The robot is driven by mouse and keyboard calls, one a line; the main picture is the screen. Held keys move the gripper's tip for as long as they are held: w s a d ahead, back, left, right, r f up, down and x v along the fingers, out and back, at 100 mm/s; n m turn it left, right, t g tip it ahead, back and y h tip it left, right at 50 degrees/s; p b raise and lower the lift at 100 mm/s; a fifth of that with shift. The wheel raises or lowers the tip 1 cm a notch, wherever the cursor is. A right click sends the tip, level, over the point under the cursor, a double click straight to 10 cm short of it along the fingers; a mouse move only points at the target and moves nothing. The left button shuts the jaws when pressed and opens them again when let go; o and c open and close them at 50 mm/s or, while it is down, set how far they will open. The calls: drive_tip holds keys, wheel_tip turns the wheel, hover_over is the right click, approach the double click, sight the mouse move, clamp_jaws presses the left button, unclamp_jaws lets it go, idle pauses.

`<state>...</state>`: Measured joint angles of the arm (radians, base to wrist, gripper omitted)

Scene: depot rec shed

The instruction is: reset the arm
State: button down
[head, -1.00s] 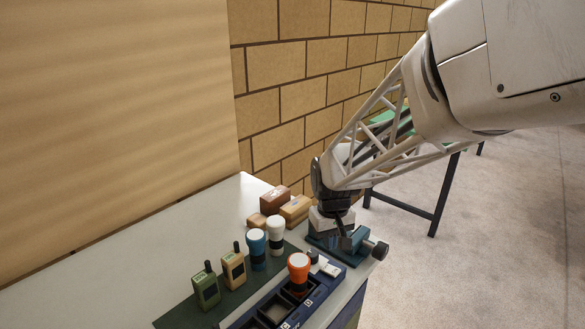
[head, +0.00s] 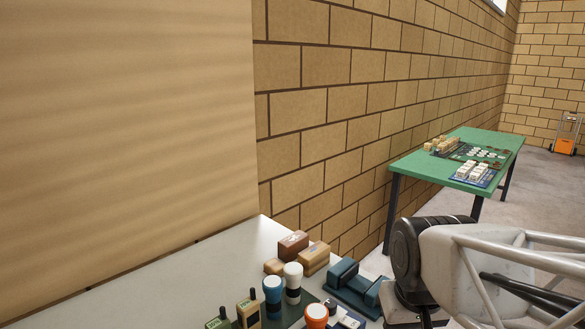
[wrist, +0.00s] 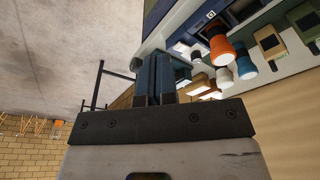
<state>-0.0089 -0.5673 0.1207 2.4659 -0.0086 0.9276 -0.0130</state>
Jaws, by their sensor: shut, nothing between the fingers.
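My gripper (wrist: 154,62) shows in the wrist view with its two fingers side by side, shut and empty. In the head view my wrist is at the bottom right, right of the white table (head: 235,257), and the fingertips are out of frame. A dark teal stand (head: 352,287) sits at the table's right end, close to my wrist, with nothing seen in it. In the wrist view, objects on the table lie beyond and to the right of the fingers.
Brown and tan blocks (head: 293,244) lie behind. A green table (head: 432,165) stands farther off. Open floor lies right.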

drive_tip(key=s, duration=0.4)
drive_tip(key=shift+d+r+m, duration=0.25)
drive_tip(key=shift+d+m, duration=0.05)
